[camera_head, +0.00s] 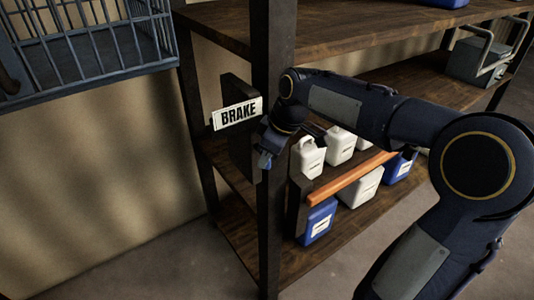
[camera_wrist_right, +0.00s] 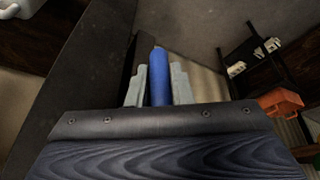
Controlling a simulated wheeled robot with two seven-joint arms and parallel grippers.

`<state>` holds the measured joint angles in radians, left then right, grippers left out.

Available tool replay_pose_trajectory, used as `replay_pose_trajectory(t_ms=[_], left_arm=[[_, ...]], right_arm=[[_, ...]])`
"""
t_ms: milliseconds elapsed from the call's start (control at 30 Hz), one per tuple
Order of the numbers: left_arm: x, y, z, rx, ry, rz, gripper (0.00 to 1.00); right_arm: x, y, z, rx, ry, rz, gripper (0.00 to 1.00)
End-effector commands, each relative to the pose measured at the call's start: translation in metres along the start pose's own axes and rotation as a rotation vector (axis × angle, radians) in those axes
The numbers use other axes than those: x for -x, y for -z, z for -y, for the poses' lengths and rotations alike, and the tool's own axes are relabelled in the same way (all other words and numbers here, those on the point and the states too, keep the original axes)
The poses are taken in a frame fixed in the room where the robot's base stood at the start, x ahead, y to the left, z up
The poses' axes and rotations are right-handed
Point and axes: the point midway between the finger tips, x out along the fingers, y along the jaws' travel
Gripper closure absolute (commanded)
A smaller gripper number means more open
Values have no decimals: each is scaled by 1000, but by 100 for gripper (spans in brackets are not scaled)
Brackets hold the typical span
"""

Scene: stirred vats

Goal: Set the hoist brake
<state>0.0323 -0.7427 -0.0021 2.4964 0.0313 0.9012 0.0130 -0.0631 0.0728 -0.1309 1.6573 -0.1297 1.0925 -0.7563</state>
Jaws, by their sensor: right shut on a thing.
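A white plate reading BRAKE (camera_head: 238,114) is fixed to a dark upright panel (camera_head: 240,150) beside the shelf post. My right gripper (camera_head: 265,157) is just below and right of this plate, in front of the post. In the right wrist view its two grey fingers (camera_wrist_right: 159,84) are shut on a blue handle (camera_wrist_right: 158,66), one finger on each side. The handle sticks out beyond the fingertips. Its base is hidden by the gripper, and I cannot tell how far it is turned. My left gripper is not in view.
A dark shelf post (camera_head: 272,215) stands close to my right gripper. Wooden shelves behind hold white jugs (camera_head: 308,158) and blue jugs (camera_head: 318,222). An orange bar (camera_head: 350,179) crosses in front of them. A barred metal cage (camera_head: 95,55) hangs at upper left. The wall below it is bare.

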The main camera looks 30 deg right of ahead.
Motion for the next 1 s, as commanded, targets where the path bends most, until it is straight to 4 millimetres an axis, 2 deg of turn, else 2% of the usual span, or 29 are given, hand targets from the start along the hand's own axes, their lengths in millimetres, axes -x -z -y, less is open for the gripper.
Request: replay_pose_trajectory(t_ms=[700, 733, 867, 1000], left_arm=[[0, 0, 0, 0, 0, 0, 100], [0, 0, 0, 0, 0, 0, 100], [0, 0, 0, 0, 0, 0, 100], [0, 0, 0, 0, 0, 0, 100]], right_arm=[[0, 0, 0, -24, 55, -39, 100], [0, 0, 0, -25, 55, -39, 76], [0, 0, 0, -24, 54, -38, 59], [0, 0, 0, -23, 54, -38, 59]])
